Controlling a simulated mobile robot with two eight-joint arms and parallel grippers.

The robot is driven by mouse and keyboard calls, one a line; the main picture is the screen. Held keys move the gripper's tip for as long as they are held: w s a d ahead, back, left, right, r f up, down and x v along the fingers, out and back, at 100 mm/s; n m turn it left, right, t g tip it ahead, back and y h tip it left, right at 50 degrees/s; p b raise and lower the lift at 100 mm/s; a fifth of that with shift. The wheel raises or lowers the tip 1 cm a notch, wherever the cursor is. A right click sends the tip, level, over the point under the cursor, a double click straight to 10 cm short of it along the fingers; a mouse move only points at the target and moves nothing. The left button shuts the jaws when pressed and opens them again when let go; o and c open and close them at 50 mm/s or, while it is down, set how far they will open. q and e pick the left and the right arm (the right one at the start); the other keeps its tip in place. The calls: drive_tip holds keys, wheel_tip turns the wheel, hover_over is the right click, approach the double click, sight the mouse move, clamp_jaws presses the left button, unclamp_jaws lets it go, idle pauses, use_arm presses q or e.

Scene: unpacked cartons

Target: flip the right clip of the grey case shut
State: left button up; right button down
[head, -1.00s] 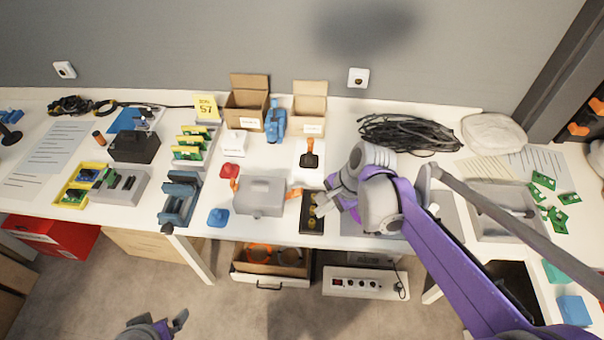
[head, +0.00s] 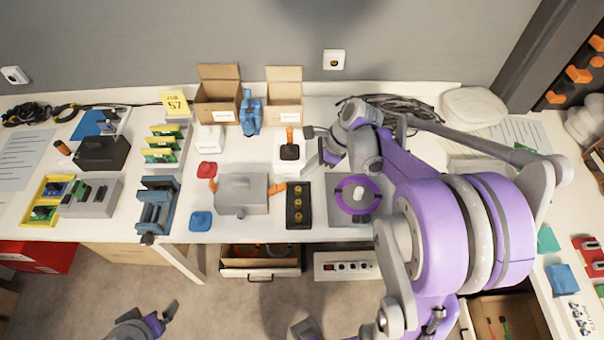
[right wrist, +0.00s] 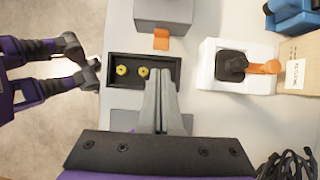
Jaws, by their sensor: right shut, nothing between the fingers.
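The grey case (head: 243,197) stands on the white table, its lid down. Its right clip (head: 277,187) is orange and sticks out from the right side. In the right wrist view the clip (right wrist: 161,39) juts from the case (right wrist: 163,12) toward a black tray. The left clip (head: 213,185) is orange too. My right gripper (head: 316,162) is right of the case, apart from the clip. In the right wrist view its fingers (right wrist: 158,84) are together and empty, over the tray's edge. My left gripper (head: 171,312) is low in front of the table; its jaw opening is unclear.
The black tray (head: 299,221) with yellow round pieces lies just right of the case. A white stand with a black-and-orange tool (head: 290,151) is behind it. A blue piece (head: 201,221) and a red piece (head: 207,169) lie left of the case. Cardboard boxes (head: 217,104) stand behind.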

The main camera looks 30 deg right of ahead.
sight(276, 188)
drive_tip(key=x, duration=0.8)
drive_tip(key=shift+f, duration=0.15)
